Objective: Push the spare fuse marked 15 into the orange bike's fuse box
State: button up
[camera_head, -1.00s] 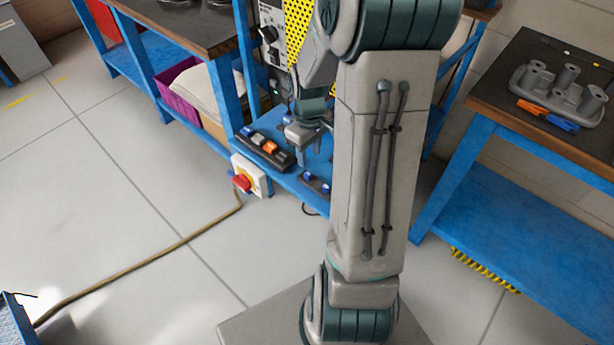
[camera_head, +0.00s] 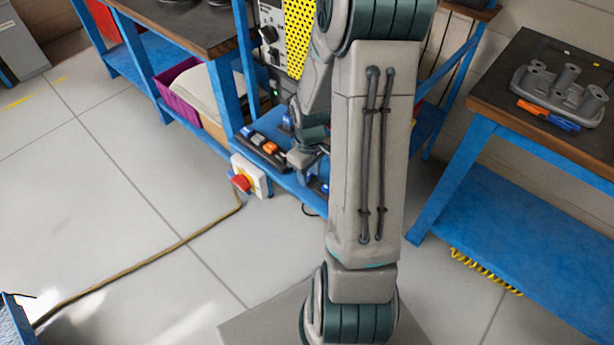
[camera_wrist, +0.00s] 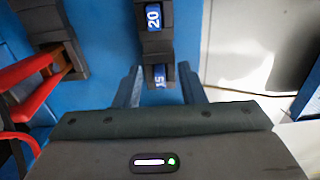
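The fuse marked 15 (camera_wrist: 160,73) is blue and stands at the near end of a dark holder (camera_wrist: 154,45) in the wrist view. My gripper (camera_wrist: 160,88) is open and empty, with one finger on each side of that holder end and a gap to the fuse on both sides. In the head view my gripper (camera_head: 304,176) is low over the blue shelf, mostly covering the small holder. A dark block row (camera_head: 270,158) with blue and orange pieces lies to its left; I cannot tell whether it is the orange bike's fuse box.
A blue fuse marked 20 (camera_wrist: 153,17) sits farther along the same holder. Red cables (camera_wrist: 28,90) and another dark block (camera_wrist: 52,35) are on the left. A red-and-yellow switch box (camera_head: 248,177) hangs at the shelf's front edge.

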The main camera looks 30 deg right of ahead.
aim_at(310, 175)
grip_shut()
jog(key=shift+r, duration=0.15)
dwell(0.4)
jog(key=shift+r, duration=0.3)
notch_tip(310, 175, up, 4)
jog(key=shift+d+f, duration=0.1)
jog(key=shift+f, duration=0.15)
jog(key=s+d+r, duration=0.6)
jog(key=s+d, duration=0.1)
jog(key=d, duration=0.2)
jog(key=shift+s+r, duration=0.15)
jog(key=shift+r, duration=0.2)
